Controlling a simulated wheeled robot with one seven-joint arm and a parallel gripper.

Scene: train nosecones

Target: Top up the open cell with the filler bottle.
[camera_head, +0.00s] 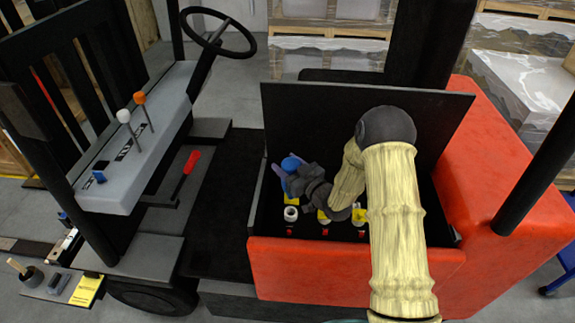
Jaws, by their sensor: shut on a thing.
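The battery bay (256,215) of the red truck is open, with its dark lid raised behind it. Inside, a white round neck (291,214) with a dark opening looks like the open cell. Yellow caps (323,217) sit to its right. My gripper (287,176) is at the left end of the bay, above and behind the white neck. It is shut on a blue-topped thing (291,163), which looks like the filler bottle. Its spout and lower part are hidden or too small to tell. My sleeved arm covers the right part of the bay.
The bay's red front wall (320,268) and raised lid (285,115) enclose the work area. A steering wheel (219,33), levers (139,98) and a red-handled lever (191,162) stand left. A small tray (60,285) with tools lies lower left.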

